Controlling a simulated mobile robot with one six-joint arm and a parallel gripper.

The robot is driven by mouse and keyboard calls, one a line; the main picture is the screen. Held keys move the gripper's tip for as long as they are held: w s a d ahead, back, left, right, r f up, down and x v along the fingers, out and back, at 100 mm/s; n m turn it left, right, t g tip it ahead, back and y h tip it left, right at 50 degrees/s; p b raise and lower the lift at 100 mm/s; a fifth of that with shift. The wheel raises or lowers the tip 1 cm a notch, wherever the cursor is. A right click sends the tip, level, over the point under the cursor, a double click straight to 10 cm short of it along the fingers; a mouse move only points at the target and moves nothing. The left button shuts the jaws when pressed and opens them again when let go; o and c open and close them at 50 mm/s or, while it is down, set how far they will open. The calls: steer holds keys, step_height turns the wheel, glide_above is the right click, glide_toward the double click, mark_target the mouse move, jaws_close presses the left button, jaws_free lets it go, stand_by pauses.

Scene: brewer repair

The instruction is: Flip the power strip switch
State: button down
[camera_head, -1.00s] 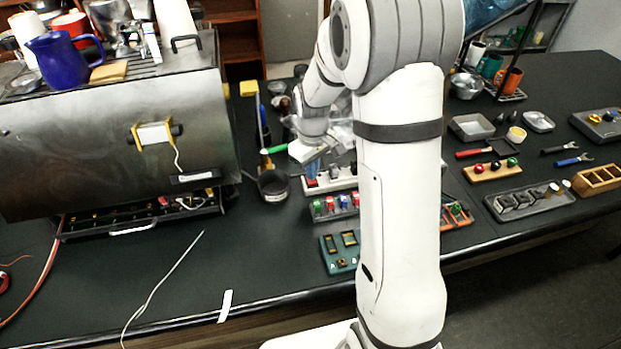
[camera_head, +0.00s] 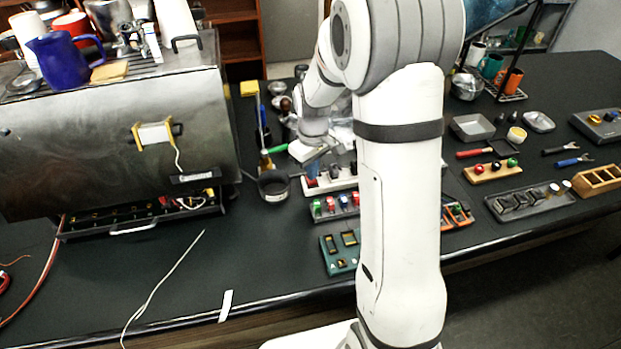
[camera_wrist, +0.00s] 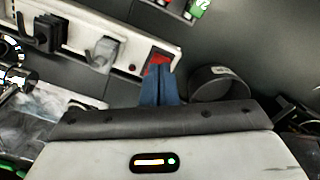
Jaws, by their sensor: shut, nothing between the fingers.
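The white power strip (camera_wrist: 125,40) runs diagonally across the upper left of the wrist view. Its red switch (camera_wrist: 160,60) is at the right end and partly hidden behind my fingertips. My gripper (camera_wrist: 157,72) has its blue fingers shut together and empty, with the tips over the switch. I cannot tell if they touch it or which way the switch is set. In the head view the strip (camera_head: 345,184) lies on the bench, partly behind my arm, and my gripper (camera_head: 312,174) is at its left end.
A black plug (camera_wrist: 45,33) and a grey plug (camera_wrist: 103,52) sit in the strip. A round dark container (camera_head: 273,188) stands close left of the gripper.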

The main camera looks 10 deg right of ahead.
mark_target(313, 182)
steer(key=shift+f+b, duration=0.7)
steer(key=shift+f, duration=0.25)
stand_by(0.7)
steer(key=shift+r+p, duration=2.25)
steer(key=shift+r, duration=1.3)
steer(key=shift+r, duration=0.1)
steer(key=s+r+m+t+b, duration=0.1)
steer(key=s+r+m, duration=0.2)
steer(key=s, duration=0.8)
steer(key=s+r+m+t+b, duration=0.1)
steer(key=s+r+m+t, duration=0.1)
steer(key=s+r, duration=0.5)
steer(key=s+m, duration=0.1)
steer(key=s, duration=0.3)
steer(key=shift+s+a+r+b, duration=0.15)
steer(key=shift+s+r+b, duration=0.05)
steer(key=shift+r+b, duration=0.2)
